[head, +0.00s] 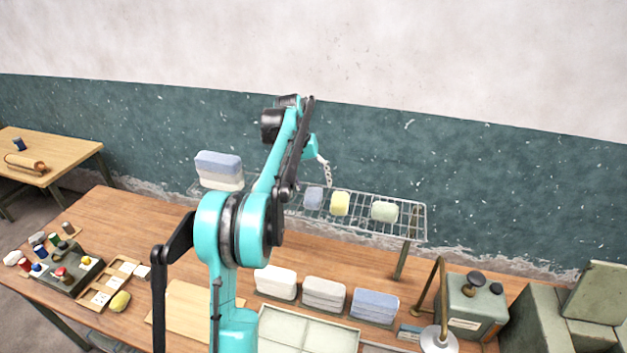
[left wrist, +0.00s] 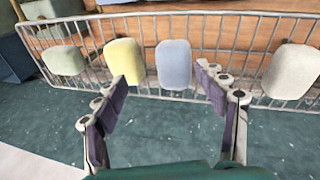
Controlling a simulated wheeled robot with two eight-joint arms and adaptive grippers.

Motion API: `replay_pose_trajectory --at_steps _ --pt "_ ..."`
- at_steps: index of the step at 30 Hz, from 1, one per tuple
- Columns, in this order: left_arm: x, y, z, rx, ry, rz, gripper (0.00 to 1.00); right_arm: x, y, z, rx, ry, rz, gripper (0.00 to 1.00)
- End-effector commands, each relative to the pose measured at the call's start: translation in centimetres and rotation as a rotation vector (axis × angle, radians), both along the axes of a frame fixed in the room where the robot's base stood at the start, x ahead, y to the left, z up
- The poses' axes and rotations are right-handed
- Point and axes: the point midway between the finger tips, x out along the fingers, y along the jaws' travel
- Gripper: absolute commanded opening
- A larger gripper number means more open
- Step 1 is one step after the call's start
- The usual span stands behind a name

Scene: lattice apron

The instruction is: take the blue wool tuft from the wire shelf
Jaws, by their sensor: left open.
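The wire shelf (head: 415,222) runs along the wall behind the bench, and its grid (left wrist: 225,38) crosses the left wrist view. The blue wool tuft (head: 313,198) sits on it, left of a yellow tuft (head: 340,203) and a pale green tuft (head: 384,212). In the left wrist view the blue tuft (left wrist: 174,64) lies between the yellow tuft (left wrist: 124,62) and a white tuft (left wrist: 291,72). My left gripper (head: 325,170) is open and empty above the shelf. Its fingers (left wrist: 163,80) appear either side of the blue tuft; contact is not visible. My right gripper is not in view.
A blue and white stack (head: 219,170) stands at the shelf's left end. The yellow tuft sits close beside the blue one. Below are wool blocks (head: 324,293), a pale tray (head: 300,333), a grey-green box (head: 470,305) and a brass lamp (head: 440,338).

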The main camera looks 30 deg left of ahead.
Motion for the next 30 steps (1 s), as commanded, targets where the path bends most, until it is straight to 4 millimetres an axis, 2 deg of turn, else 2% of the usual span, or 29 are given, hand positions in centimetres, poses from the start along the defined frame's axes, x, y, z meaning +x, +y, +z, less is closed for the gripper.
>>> replay_pose_trajectory --at_steps 1,3,9,16,24,30 --pt "0.5 1.3 0.9 -0.015 0.012 0.012 0.71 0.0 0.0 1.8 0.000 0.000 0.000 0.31" --pt "0.9 2.5 0.9 -0.031 0.025 0.022 0.71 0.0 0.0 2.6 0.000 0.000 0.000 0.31" --pt "1.3 4.0 0.3 -0.055 0.043 0.035 0.71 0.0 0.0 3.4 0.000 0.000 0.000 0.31" --pt "1.6 3.4 -2.2 -0.055 0.044 0.035 0.71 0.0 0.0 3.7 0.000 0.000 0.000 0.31" --pt "2.0 1.9 -5.7 -0.055 0.042 0.035 0.71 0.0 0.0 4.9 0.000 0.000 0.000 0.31" --pt "2.2 1.6 -7.0 -0.055 0.043 0.036 0.71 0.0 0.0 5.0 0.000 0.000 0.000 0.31"
